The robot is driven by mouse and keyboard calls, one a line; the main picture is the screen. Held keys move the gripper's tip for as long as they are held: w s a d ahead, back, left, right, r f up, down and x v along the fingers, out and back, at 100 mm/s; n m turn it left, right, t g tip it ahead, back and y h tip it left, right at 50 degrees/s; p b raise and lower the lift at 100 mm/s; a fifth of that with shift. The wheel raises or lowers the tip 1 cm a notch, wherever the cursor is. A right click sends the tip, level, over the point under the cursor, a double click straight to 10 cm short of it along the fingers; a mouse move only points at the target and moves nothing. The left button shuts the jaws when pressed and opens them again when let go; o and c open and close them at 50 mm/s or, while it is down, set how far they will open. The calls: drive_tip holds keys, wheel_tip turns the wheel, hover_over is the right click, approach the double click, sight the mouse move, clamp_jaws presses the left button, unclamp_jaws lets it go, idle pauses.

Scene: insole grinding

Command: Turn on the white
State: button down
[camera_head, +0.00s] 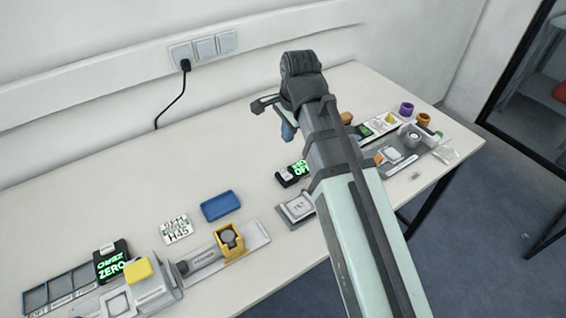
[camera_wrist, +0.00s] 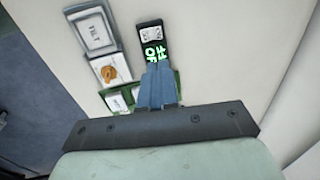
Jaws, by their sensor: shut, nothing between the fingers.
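A small black box (camera_wrist: 153,46) with a white switch panel (camera_wrist: 151,32) and a lit green display lies on the table below my gripper. In the head view the box (camera_head: 288,178) is partly hidden by my arm, and its green text seems to read "OFF". My gripper (camera_wrist: 158,66) has its blue-grey fingers together and empty, with the tips beside the display end of the box in the wrist view. I cannot tell whether they touch it. In the head view my gripper (camera_head: 288,131) is above the far part of the table, mostly hidden behind the wrist.
A grey square pad (camera_head: 297,207) sits near the table's front edge. A blue block (camera_head: 220,206), a white label card (camera_head: 177,229) and a yellow holder (camera_head: 229,241) lie left. Another black box (camera_head: 111,261) reads "ZERO". Purple (camera_head: 406,109) and orange (camera_head: 423,119) rings stand right.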

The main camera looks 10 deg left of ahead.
sight(282, 169)
idle(0.4)
drive_tip(key=f, duration=0.4)
drive_tip(key=w+a+f, duration=0.1)
drive_tip(key=f, duration=0.7)
drive_tip(key=shift+w+a+f, duration=0.25)
drive_tip(key=shift+f, duration=0.05)
drive_tip(key=shift+w+a+f, duration=0.1)
drive_tip(key=shift+f, duration=0.5)
drive_tip(key=shift+w+a+f, duration=0.15)
drive_tip(key=shift+f, duration=0.1)
drive_tip(key=shift+s+d+r, duration=0.2)
drive_tip(key=shift+s+d, duration=0.4)
drive_tip(key=shift+d, duration=0.05)
